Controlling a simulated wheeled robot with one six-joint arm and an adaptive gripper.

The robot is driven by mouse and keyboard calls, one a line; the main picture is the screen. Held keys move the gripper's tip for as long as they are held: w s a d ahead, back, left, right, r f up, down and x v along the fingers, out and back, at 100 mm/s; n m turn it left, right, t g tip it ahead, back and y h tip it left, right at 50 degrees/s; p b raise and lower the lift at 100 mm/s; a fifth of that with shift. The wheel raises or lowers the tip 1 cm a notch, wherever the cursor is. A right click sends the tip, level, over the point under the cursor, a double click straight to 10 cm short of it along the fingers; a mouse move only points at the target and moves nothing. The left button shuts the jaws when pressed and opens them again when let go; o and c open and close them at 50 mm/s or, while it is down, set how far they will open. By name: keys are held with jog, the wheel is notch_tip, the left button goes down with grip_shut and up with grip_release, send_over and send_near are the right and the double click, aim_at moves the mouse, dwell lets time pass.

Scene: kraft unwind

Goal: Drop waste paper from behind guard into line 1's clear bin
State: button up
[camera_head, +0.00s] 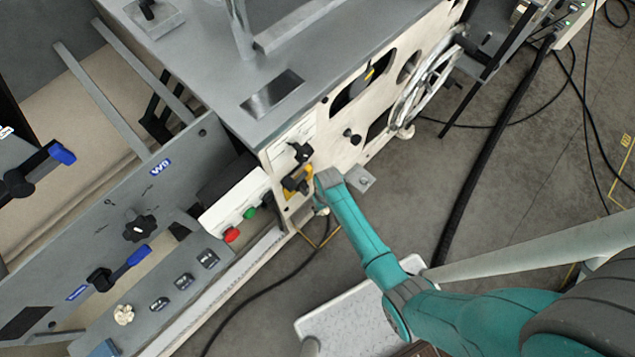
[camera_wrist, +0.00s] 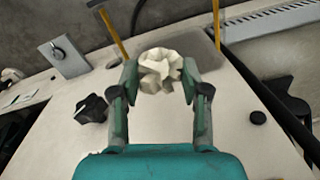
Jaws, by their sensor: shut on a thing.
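My gripper (camera_wrist: 159,82) is shut on a crumpled cream waste paper (camera_wrist: 161,68), which sits between the two fingertips in the wrist view. Behind the paper is a pale machine panel with two yellow posts, one on each side. In the head view my teal arm reaches to the machine's front corner, and the held paper cannot be made out there. I cannot make out a clear bin in either view.
Red and green buttons (camera_head: 232,235) and black knobs (camera_head: 138,228) stand out from the machine. A spoked handwheel (camera_head: 427,85) is at the upper right. A white speckled platform (camera_head: 345,320) lies below my arm. Black cables (camera_head: 490,150) cross the open floor on the right.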

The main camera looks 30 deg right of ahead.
jog(key=shift+f, duration=1.1)
jog(key=o, duration=0.8)
jog(key=shift+r, duration=0.1)
jog(key=r, duration=1.1)
jog(key=shift+d+r, duration=0.35)
jog(key=shift+r, duration=0.05)
